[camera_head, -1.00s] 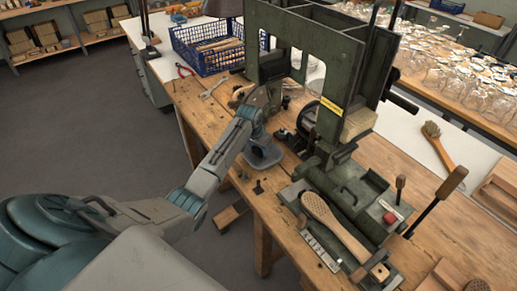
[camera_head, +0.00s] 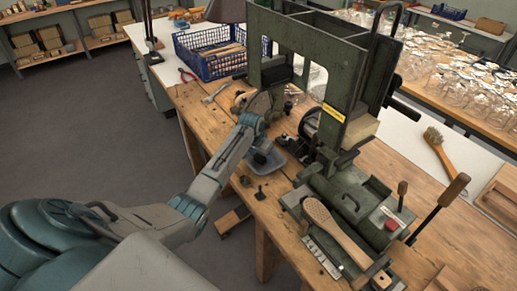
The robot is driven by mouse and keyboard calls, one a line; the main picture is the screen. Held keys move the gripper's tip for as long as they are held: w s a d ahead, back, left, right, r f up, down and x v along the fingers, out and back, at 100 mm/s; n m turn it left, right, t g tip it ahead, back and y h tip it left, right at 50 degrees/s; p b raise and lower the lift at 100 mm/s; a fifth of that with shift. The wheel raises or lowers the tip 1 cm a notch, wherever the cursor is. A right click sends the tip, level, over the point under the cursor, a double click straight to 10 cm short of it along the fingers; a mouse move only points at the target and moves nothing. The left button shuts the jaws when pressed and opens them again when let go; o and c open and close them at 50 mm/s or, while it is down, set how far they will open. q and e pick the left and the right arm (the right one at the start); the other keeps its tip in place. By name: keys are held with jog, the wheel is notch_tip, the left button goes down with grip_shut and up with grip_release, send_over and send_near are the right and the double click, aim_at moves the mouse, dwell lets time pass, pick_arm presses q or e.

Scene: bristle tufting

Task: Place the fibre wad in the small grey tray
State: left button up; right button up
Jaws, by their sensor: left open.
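The small grey tray (camera_head: 267,161) sits on the wooden bench in front of the green tufting machine (camera_head: 345,190). My left gripper (camera_head: 262,141) is just above the tray's back edge, its jaws open. The fingertips are small and dark against the machine, and I cannot tell if they touch the tray. The visible part of the tray's inside looks bare, but its back part is hidden by my gripper. I cannot make out the fibre wad. My right gripper is not in view.
A wooden brush body (camera_head: 335,227) lies on the machine's front bed beside a lever (camera_head: 440,205). A blue crate (camera_head: 212,52) stands behind left, with a spanner (camera_head: 215,92) in front. Small dark parts lie near the tray.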

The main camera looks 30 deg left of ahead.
pick_arm(q)
jog(key=b+v, duration=0.1)
jog(key=v, duration=1)
jog(key=shift+r, duration=0.3)
jog(key=shift+c, duration=0.3)
dwell(0.5)
